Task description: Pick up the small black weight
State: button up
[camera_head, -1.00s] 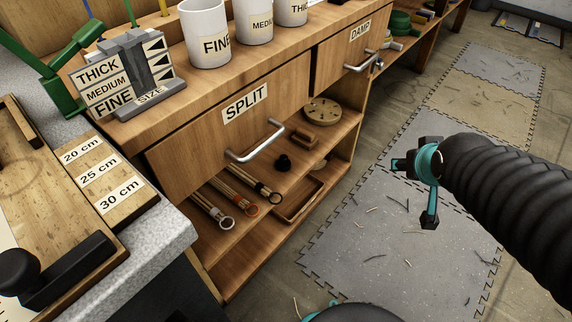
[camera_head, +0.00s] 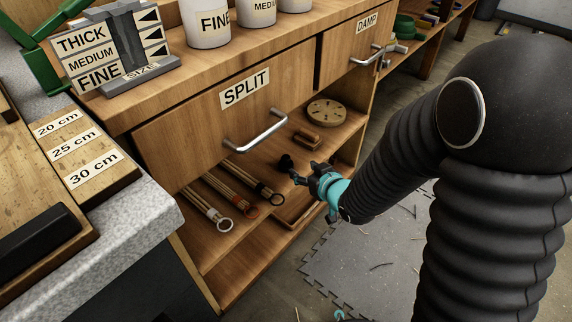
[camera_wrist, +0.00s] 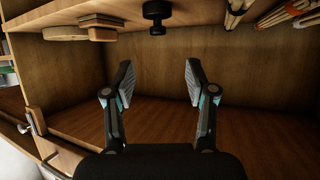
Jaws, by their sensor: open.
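The small black weight (camera_head: 286,161) stands on the open shelf under the SPLIT drawer. My gripper (camera_head: 303,174) is at the front of that shelf, just in front of the weight and to its right. In the wrist view the scene looks upside down; the weight (camera_wrist: 156,14) is at the top, roughly in line with the gap between my fingers (camera_wrist: 160,75). The fingers are apart with nothing between them. The weight is clear of both fingers there.
Bundles of cane with rings (camera_head: 238,187) lie left of the weight. A wooden brush-like block (camera_head: 307,139) and a round holed disc (camera_head: 327,112) lie behind it to the right. The SPLIT drawer handle (camera_head: 256,131) juts out above. A shallow tray (camera_head: 297,207) is below.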

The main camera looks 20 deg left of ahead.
aim_at(288, 159)
jog(key=x, duration=1.2)
jog(key=shift+w+b, duration=0.2)
jog(key=shift+b, duration=0.15)
jog(key=shift+c, duration=0.2)
grip_shut()
